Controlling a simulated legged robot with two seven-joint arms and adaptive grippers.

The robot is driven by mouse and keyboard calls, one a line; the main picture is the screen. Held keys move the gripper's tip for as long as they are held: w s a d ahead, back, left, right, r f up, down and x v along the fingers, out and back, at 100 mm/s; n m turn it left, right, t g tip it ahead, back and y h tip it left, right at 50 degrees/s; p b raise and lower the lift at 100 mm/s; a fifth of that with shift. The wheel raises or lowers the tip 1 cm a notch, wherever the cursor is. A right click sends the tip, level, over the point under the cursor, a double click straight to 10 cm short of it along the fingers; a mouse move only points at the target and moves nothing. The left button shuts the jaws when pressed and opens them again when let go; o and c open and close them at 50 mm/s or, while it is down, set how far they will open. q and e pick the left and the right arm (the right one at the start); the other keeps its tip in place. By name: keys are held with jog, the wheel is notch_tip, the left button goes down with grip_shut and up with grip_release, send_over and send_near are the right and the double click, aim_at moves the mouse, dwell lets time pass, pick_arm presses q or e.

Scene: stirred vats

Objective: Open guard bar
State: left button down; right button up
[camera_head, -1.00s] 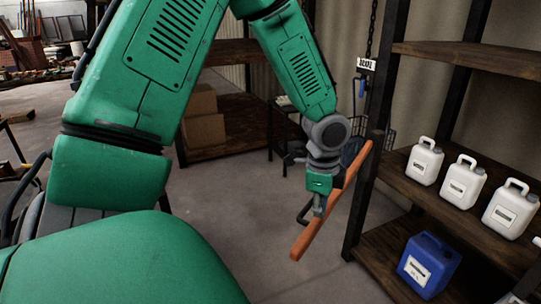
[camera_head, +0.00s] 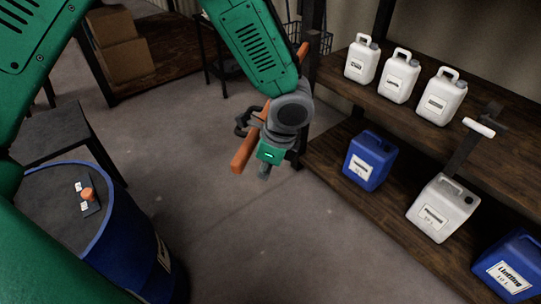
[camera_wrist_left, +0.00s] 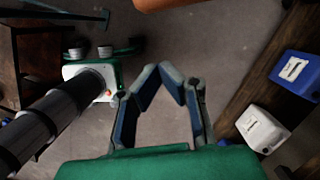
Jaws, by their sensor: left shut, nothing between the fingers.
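The orange guard bar (camera_head: 243,155) slopes from the upper right, by the shelf post, down to the lower left. Its middle is hidden behind my left wrist. Part of it shows at the top edge of the left wrist view (camera_wrist_left: 165,4). My left gripper (camera_head: 264,172) is just right of the bar's lower end in the head view. In the left wrist view its fingertips (camera_wrist_left: 171,72) meet with nothing between them, and the bar lies beyond them with floor showing in between. My right gripper is not in view.
A wooden shelf (camera_head: 330,165) on the right holds white and blue canisters. A blue drum (camera_head: 125,240) with an orange button (camera_head: 88,194) stands at lower left. Cardboard boxes (camera_head: 120,45) sit at the back left. The floor below the gripper is clear.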

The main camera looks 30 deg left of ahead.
pick_arm(q)
jog(key=a, duration=0.2)
jog(key=a+f, duration=0.1)
jog(key=shift+s+a+f+p, duration=0.1)
jog(key=shift+s+a+p, duration=0.25)
jog(key=shift+s+a, duration=0.05)
jog(key=shift+a, duration=0.15)
